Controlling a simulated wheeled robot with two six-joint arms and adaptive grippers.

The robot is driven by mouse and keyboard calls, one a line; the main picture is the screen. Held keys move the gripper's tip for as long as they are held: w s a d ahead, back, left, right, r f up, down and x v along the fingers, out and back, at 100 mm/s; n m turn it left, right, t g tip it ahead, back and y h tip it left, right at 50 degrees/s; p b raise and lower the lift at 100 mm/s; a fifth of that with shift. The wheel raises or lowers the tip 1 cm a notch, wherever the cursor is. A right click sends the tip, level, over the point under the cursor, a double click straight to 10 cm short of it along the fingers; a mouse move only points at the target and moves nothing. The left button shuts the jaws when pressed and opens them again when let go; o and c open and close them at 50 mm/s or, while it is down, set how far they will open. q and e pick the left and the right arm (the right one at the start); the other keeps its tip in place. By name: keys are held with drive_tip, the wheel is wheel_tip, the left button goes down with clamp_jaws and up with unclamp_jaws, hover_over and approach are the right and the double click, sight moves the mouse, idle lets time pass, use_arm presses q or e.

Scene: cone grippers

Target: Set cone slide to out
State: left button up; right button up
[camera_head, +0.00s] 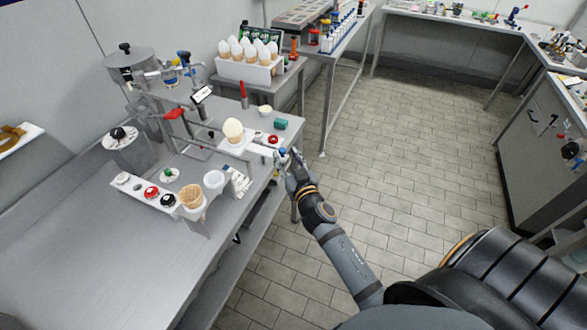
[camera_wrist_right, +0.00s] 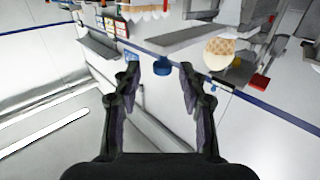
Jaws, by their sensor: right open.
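A white slide-like bar (camera_head: 258,149) sticks out at the right side of the cone station, with a blue knob (camera_wrist_right: 161,67) at its end. I cannot tell for sure that this is the cone slide. My right gripper (camera_head: 291,156) is at the bar's end. In the right wrist view the right gripper (camera_wrist_right: 161,78) is open and empty, and the blue knob shows between its fingertips, seemingly just ahead of them. A cone with a pale scoop (camera_head: 233,130) stands by the bar; it also shows in the wrist view (camera_wrist_right: 219,53). My left gripper is not in view.
A white panel (camera_head: 150,192) with red, black and green knobs and a waffle cone (camera_head: 191,196) is nearer on the table. A red button (camera_head: 273,139) is close to my right gripper. A rack of cones (camera_head: 248,68) stands behind. The floor to the right is clear.

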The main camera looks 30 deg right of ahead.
drive_tip(key=s+a, duration=0.1)
drive_tip(key=s, duration=0.8)
drive_tip(key=shift+s, duration=0.1)
drive_tip(key=s+d+f+g, duration=0.1)
drive_tip(key=s+f+g, duration=0.2)
drive_tip(key=f, duration=0.9)
drive_tip(key=s+f+n+g, duration=0.1)
drive_tip(key=s+f+g, duration=0.2)
drive_tip(key=f, duration=0.8)
drive_tip(key=s+d+f+g, duration=0.1)
drive_tip(key=s+f+g, duration=0.25)
drive_tip(key=f, duration=0.85)
drive_tip(key=s+f+g, duration=0.2)
drive_tip(key=s+f, duration=0.4)
drive_tip(key=s, duration=0.3)
drive_tip(key=s+d+f+g+y, duration=0.1)
drive_tip(key=s+f+g, duration=0.1)
drive_tip(key=s+f, duration=0.4)
drive_tip(key=s+f+g, duration=0.3)
drive_tip(key=s+f, duration=0.3)
drive_tip(key=s, duration=0.6)
drive_tip(key=shift+d+n, duration=0.15)
drive_tip(key=shift+n, duration=0.25)
